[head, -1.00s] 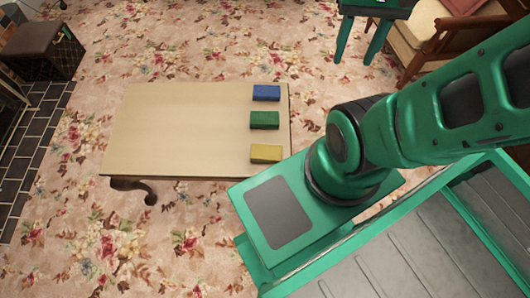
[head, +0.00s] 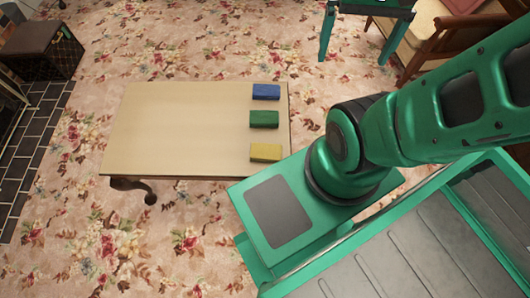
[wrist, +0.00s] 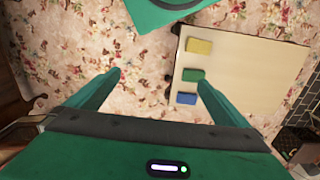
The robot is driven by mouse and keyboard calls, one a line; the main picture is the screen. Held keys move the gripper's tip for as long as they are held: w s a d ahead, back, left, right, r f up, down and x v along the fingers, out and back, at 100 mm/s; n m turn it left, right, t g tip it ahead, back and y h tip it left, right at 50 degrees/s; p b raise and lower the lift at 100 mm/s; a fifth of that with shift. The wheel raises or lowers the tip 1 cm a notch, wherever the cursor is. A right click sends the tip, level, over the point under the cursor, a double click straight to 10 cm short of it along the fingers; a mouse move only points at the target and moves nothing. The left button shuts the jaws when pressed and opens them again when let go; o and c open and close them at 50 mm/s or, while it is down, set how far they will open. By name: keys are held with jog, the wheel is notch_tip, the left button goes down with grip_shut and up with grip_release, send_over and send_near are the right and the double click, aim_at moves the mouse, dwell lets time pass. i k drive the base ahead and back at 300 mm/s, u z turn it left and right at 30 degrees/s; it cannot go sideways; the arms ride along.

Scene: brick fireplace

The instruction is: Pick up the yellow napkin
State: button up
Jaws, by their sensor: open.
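The yellow napkin (head: 265,153) is a small folded block lying near the right edge of the low wooden table (head: 180,130), at the near corner. It also shows in the wrist view (wrist: 199,46), right of centre. My gripper (head: 354,57) is at the top right of the head view, well beyond the table and apart from the napkin. The gripper is open and empty.
A green napkin (head: 264,119) and a blue napkin (head: 266,92) lie in a row behind the yellow one. The table's left part is bare. A wooden armchair (head: 440,45) stands at top right.

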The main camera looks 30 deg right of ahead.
aim_at(259, 151)
jog(key=z, duration=0.05)
jog(key=k, duration=0.5)
jog(key=z, duration=1.9)
jog(key=k, duration=1.3)
jog(key=u, duration=0.55)
jog(key=i, duration=1)
jog(key=z, duration=0.05)
